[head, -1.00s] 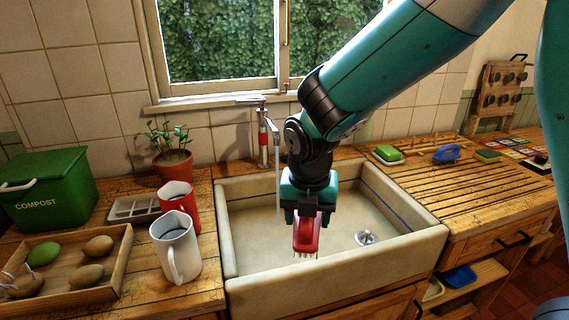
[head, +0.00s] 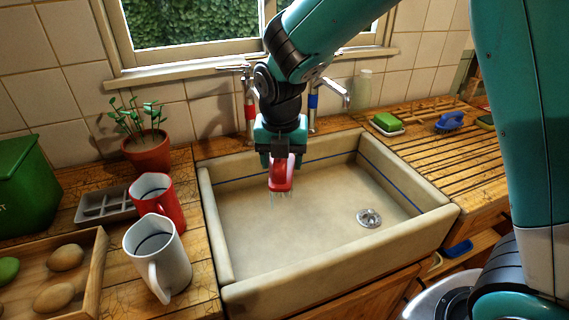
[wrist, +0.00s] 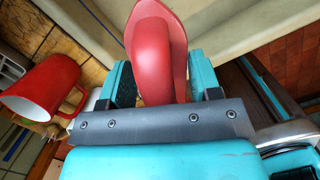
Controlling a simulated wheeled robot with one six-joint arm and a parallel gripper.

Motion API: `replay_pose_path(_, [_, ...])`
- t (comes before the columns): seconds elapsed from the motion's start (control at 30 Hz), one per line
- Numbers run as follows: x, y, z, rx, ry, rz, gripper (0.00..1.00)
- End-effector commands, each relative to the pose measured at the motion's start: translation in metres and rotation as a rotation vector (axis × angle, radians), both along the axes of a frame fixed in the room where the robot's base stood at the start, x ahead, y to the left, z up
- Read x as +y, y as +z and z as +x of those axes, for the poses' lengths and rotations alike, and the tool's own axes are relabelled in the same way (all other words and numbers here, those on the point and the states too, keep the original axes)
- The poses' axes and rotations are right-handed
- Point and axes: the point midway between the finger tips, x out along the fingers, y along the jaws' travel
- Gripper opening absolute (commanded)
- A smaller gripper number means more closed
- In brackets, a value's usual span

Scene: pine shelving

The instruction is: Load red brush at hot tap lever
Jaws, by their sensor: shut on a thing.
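My gripper (head: 281,157) is shut on the red brush (head: 281,180) and holds it above the sink (head: 300,215), bristles pointing down. In the wrist view the brush (wrist: 155,50) sits between the two fingers. The hot tap (head: 249,108), with a red band, stands behind the sink, just left of my gripper; its lever (head: 234,67) is at the top. The tap's spout is largely hidden by my arm. The blue-banded tap (head: 313,103) stands to the right of my wrist.
A red mug (head: 160,198), a white jug (head: 157,258) and a potted plant (head: 147,150) stand left of the sink. A green soap (head: 386,122) and a blue brush (head: 452,121) lie on the right drainboard. The sink basin is clear.

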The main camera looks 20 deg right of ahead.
Motion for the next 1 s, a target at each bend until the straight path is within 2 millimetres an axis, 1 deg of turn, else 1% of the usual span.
replay_pose_path(0.03, [0.0, -0.002, 0.006, 0.001, 0.0, 0.0, 0.27])
replay_pose_path(0.6, [0.0, -0.014, 0.064, 0.0, 0.003, 0.0, 0.27])
replay_pose_path(0.7, [0.0, -0.013, 0.074, 0.001, 0.004, 0.0, 0.27])
replay_pose_path(0.9, [0.0, -0.017, 0.092, 0.001, 0.004, 0.0, 0.27])
replay_pose_path(1.0, [0.0, -0.018, 0.097, 0.001, 0.004, 0.0, 0.27])
